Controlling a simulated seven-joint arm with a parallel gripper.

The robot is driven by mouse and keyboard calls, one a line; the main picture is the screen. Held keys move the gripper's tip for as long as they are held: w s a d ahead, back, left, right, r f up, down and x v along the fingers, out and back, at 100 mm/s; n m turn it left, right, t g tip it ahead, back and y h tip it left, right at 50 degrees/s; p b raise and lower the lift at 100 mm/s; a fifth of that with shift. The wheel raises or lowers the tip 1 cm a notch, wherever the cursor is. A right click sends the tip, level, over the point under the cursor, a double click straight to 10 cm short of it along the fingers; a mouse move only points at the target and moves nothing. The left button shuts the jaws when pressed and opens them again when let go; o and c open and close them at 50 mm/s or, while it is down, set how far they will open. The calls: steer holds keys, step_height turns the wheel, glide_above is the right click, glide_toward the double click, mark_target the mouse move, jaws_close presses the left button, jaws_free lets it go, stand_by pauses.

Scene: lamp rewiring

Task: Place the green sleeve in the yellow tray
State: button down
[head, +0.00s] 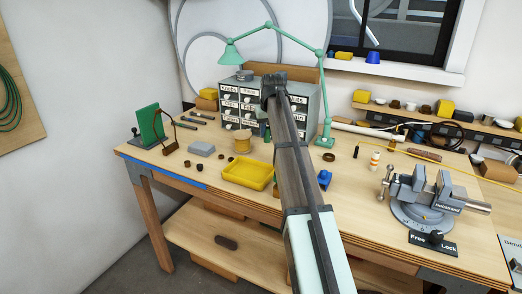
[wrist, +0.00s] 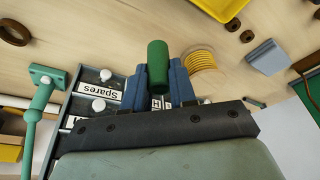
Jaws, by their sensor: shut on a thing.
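The green sleeve (wrist: 157,66) is a short dark green cylinder. In the wrist view it stands between the two blue fingers of my gripper (wrist: 159,80), which is shut on it. In the head view my gripper (head: 266,116) is in front of the drawer cabinet, beyond and slightly right of the tray, partly hidden by my arm. The yellow tray (head: 247,174) lies on the bench and looks empty in the head view. A corner of the tray (wrist: 224,7) shows at the top of the wrist view, apart from the sleeve.
The labelled drawer cabinet (head: 238,106) and green lamp (head: 326,120) stand close behind my gripper. A yellow wire spool (head: 242,142) and grey box (head: 202,149) sit near the tray. A vise (head: 420,200) is at the right. Some bench surface around the tray is clear.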

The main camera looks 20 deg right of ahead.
steer(key=s+a+n, duration=0.1)
steer(key=s+a, duration=0.6)
steer(key=s, duration=0.2)
glide_above(255, 175)
steer(key=s, duration=0.2)
steer(key=shift+w+f, duration=0.15)
steer(key=shift+f, duration=4.4)
steer(key=shift+f, duration=0.1)
steer(key=c, duration=0.9)
jaws_free()
steer(key=v, duration=1.2)
steer(key=shift+d, duration=0.15)
